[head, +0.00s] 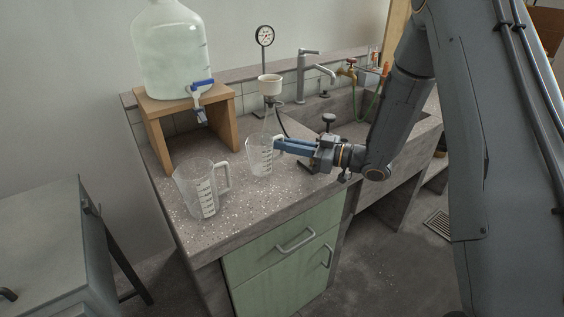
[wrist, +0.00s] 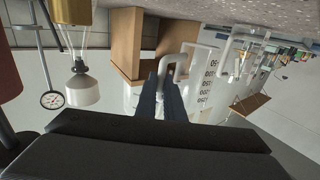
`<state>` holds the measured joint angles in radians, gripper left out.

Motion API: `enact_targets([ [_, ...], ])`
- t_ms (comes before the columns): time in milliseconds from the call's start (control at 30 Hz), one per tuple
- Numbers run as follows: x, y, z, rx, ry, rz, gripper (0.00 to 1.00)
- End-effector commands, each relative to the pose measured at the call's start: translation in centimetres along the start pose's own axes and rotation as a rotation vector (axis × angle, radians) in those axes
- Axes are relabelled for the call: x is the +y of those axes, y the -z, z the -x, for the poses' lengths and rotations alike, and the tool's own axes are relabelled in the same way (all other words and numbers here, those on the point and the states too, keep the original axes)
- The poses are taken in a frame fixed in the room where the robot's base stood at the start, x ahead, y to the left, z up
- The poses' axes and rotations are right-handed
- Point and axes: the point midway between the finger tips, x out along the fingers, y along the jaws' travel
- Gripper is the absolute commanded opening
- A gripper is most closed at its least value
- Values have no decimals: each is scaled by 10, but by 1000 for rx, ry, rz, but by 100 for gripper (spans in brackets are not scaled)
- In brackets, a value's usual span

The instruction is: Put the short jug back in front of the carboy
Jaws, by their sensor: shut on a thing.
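The short jug (head: 258,158) is clear with graduation marks, upright on or just above the bench, right of the stand's front. My gripper (head: 279,146) is shut on its handle from the right. In the wrist view, which is upside down, my gripper (wrist: 170,86) closes on the white handle, beside the marked wall of the short jug (wrist: 207,75). The carboy (head: 172,52) is large and translucent, with a blue tap, on a wooden stand. A second, larger-looking jug (head: 198,190) stands near the bench's left front edge, handle to the right.
The wooden stand (head: 162,137) is at the back left. A flask with a white funnel (head: 270,86) stands close behind the held jug. A gauge (head: 264,37) and a tap (head: 305,70) stand further back, by the sink. Bench between the stand and the two jugs is clear.

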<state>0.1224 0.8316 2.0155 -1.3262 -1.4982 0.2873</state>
Motion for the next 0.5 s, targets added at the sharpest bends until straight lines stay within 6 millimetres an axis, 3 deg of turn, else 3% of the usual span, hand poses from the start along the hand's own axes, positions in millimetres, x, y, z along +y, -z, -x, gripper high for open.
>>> enact_targets([
  [500,2,-49,2,1,-5,1,0],
])
